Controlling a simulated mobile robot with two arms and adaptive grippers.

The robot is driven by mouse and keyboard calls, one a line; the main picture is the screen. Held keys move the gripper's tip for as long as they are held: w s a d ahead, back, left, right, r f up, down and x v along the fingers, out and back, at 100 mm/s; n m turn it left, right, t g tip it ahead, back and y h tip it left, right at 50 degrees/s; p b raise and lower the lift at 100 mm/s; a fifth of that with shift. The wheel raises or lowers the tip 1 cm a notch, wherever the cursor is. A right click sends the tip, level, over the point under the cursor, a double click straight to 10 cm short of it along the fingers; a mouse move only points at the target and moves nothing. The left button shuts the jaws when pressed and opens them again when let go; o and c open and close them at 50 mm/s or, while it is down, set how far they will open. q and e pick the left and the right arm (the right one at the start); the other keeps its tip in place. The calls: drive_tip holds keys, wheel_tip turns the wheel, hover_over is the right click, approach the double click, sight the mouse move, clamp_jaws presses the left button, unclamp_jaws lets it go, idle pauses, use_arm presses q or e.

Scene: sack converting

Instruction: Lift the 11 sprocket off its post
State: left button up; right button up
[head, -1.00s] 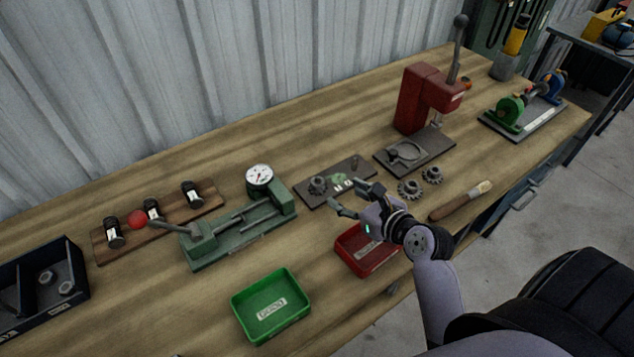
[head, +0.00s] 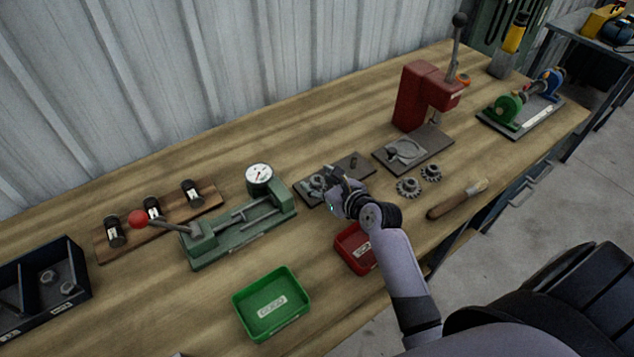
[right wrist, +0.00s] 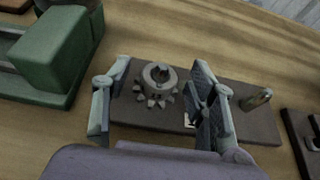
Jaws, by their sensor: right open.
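The sprocket (right wrist: 157,84) is a small grey toothed wheel with a raised hub, sitting on its post on a dark plate (right wrist: 255,121). In the head view the same plate (head: 359,168) lies mid-bench, and my right gripper (head: 333,184) covers much of the sprocket. In the right wrist view my right gripper (right wrist: 158,105) is open, one finger to each side of the sprocket. I cannot tell whether either finger touches it. A bare second post (right wrist: 258,98) stands at the plate's right end. The number label is mostly hidden. My left gripper is not in view.
A green gauge fixture (head: 240,228) stands left of the plate, and a red arbor press (head: 419,95) stands at back right. Two loose sprockets (head: 408,187) and a brush (head: 458,199) lie to the right. A red tray (head: 352,250) and a green tray (head: 271,304) lie in front.

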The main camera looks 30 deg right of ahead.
drive_tip(key=shift+r, duration=0.1)
clamp_jaws()
idle(0.5)
